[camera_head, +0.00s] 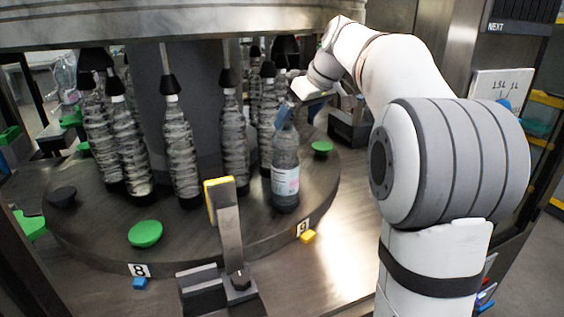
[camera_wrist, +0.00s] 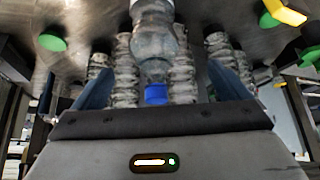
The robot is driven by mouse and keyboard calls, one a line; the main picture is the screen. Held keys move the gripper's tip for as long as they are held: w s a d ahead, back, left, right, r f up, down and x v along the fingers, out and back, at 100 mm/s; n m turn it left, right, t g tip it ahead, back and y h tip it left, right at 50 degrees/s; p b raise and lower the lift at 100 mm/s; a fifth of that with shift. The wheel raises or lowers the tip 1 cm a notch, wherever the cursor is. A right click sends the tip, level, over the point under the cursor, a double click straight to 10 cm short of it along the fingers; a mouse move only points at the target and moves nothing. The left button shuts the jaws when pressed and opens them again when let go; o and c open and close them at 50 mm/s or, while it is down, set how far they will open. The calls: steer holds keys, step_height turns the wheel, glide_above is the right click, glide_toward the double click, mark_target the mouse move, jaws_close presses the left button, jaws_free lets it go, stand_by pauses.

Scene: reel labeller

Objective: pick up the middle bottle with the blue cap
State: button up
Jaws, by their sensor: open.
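A clear bottle with a white label (camera_head: 285,175) stands upright at the front right of the round turntable. In the wrist view the same bottle (camera_wrist: 155,42) appears upside down, and its blue cap (camera_wrist: 156,94) shows clearly. My gripper (camera_wrist: 162,70) is open, with one blue finger on each side of the bottle's upper part and visible gaps between. In the head view my gripper (camera_head: 286,113) is at the bottle's top, where a blue finger hides most of the cap. I cannot tell how far the fingers reach past the neck.
Several ribbed bottles (camera_head: 182,150) stand on the turntable (camera_head: 200,225) under dark filling heads, left of and behind the labelled bottle. A metal post with a yellow block (camera_head: 219,195) stands in front. Green discs (camera_head: 145,233) lie on the turntable. A large steel ring overhangs above.

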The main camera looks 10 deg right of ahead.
mark_target(290, 124)
steer(key=shift+w+r, duration=0.1)
steer(key=shift+w, duration=0.55)
steer(key=p+x, duration=0.2)
steer(key=x, duration=0.5)
steer(key=shift+w, duration=0.2)
steer(key=shift+d, duration=0.1)
steer(key=shift+c, duration=0.3)
steer(key=c, duration=1.9)
jaws_close()
